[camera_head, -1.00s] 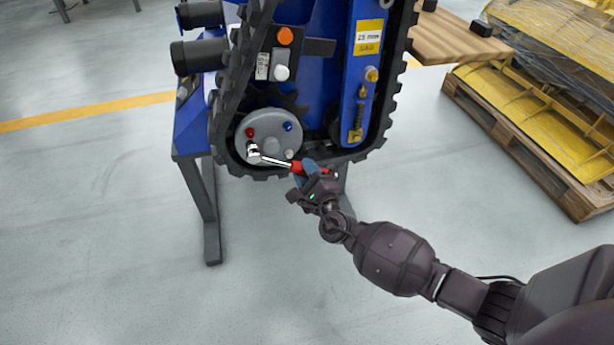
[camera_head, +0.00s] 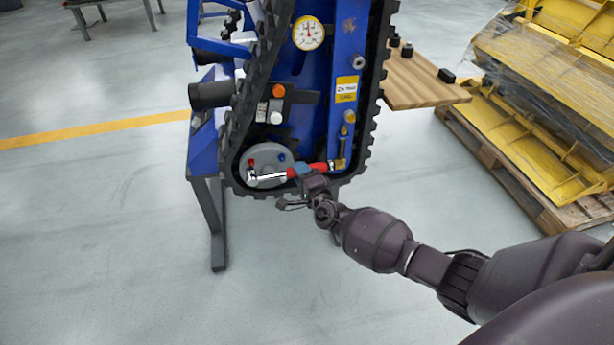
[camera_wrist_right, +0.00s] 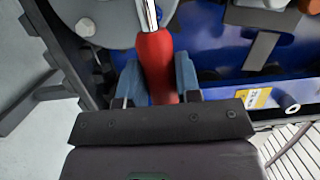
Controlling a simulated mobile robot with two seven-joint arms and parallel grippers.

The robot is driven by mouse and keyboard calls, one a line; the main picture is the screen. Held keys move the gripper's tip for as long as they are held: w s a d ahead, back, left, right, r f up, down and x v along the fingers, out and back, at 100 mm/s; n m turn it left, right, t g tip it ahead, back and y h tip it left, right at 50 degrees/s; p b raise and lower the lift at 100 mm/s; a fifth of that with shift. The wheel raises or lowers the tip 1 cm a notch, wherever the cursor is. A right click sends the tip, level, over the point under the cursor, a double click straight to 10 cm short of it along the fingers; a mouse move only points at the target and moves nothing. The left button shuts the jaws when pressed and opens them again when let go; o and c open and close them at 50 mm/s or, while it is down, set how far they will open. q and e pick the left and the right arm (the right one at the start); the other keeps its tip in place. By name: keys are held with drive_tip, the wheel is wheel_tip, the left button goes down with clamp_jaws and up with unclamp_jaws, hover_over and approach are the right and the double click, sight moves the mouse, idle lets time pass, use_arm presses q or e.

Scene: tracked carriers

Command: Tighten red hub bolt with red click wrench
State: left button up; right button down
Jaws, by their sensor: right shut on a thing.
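The click wrench has a silver shaft and a red handle (camera_head: 319,167). It lies nearly level across the grey hub (camera_head: 270,177) low on the blue carrier. Its silver head (camera_head: 250,175) is against the hub's left part, just below the red hub bolt (camera_head: 251,161); I cannot tell what it is seated on. My right gripper (camera_head: 306,180) is shut on the wrench handle. In the right wrist view the blue fingers (camera_wrist_right: 158,82) press on both sides of the red handle (camera_wrist_right: 156,58); the wrench head is out of that view. My left gripper is not in view.
A blue bolt (camera_head: 282,157) is on the hub. The black track (camera_head: 243,120) loops around the hub and blue carrier frame (camera_head: 318,110). A wooden board (camera_head: 425,82) with small black parts is at right. A pallet (camera_head: 520,170) with yellow parts stands beyond.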

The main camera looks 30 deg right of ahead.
drive_tip(key=r, duration=0.1)
drive_tip(key=r+p, duration=0.1)
drive_tip(key=r+n, duration=0.1)
drive_tip(key=shift+w+a+r+p, duration=0.15)
drive_tip(key=shift+w+p, duration=0.1)
drive_tip(key=shift+p, duration=0.15)
drive_tip(key=shift+r+n+p, duration=0.65)
drive_tip(key=shift+n+p, duration=0.05)
drive_tip(key=shift+p, duration=0.2)
drive_tip(key=shift+a+r+n+g+p, duration=0.15)
drive_tip(key=shift+r+n+g+p, duration=0.2)
drive_tip(key=shift+p, duration=0.25)
use_arm(q)
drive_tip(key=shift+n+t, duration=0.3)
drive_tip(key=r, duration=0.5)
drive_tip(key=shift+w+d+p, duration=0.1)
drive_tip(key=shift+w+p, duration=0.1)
drive_tip(key=shift+p, duration=0.1)
use_arm(e)
drive_tip(key=shift+s+n, duration=0.1)
drive_tip(key=shift+n, duration=0.25)
drive_tip(key=shift+f, duration=0.1)
drive_tip(key=shift+f, duration=0.1)
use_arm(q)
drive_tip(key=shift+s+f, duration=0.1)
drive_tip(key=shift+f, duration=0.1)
use_arm(e)
drive_tip(key=shift+w, duration=0.35)
